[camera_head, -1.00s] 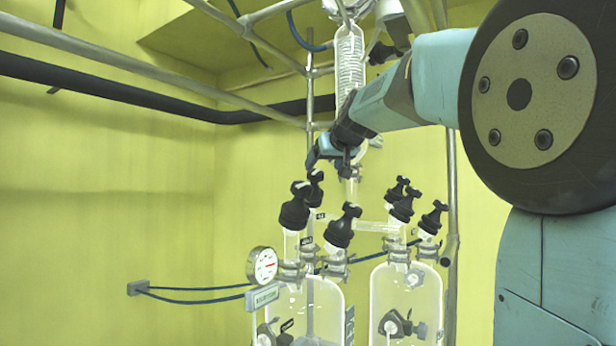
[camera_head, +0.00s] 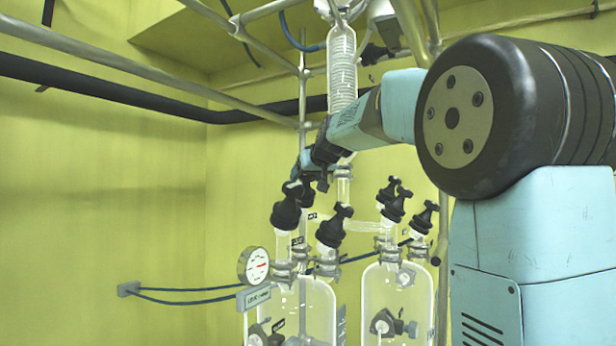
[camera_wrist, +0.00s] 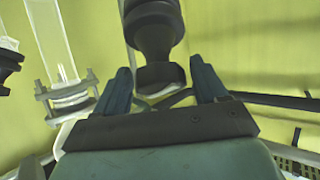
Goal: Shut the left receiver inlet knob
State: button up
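The left receiver (camera_head: 318,306) is a clear glass vessel in the head view, with several black knobs on its top. A front-left black knob (camera_head: 286,212) tilts to the right, and another stands right of it (camera_head: 334,226). A further knob behind is partly hidden. My gripper (camera_head: 308,180) is just above the left knobs. In the wrist view my gripper (camera_wrist: 160,66) is open, its two blue fingers on either side of a black knob's end (camera_wrist: 160,76). Gaps show between knob and fingers. I cannot tell which knob is the inlet one.
The right receiver (camera_head: 398,298) with its own black knobs stands close by. A round gauge (camera_head: 253,265) is at the left receiver's left. A glass coil (camera_head: 342,65) and metal frame bars are above. The space left of the gauge is fairly clear.

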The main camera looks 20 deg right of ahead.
jog(key=c, duration=0.8)
jog(key=shift+m+h, duration=0.7)
jog(key=shift+m, duration=0.3)
jog(key=o, duration=1)
jog(key=shift+c, duration=0.2)
jog(key=v, duration=1.3)
jog(key=shift+s+r, duration=0.15)
jog(key=shift+s, duration=0.2)
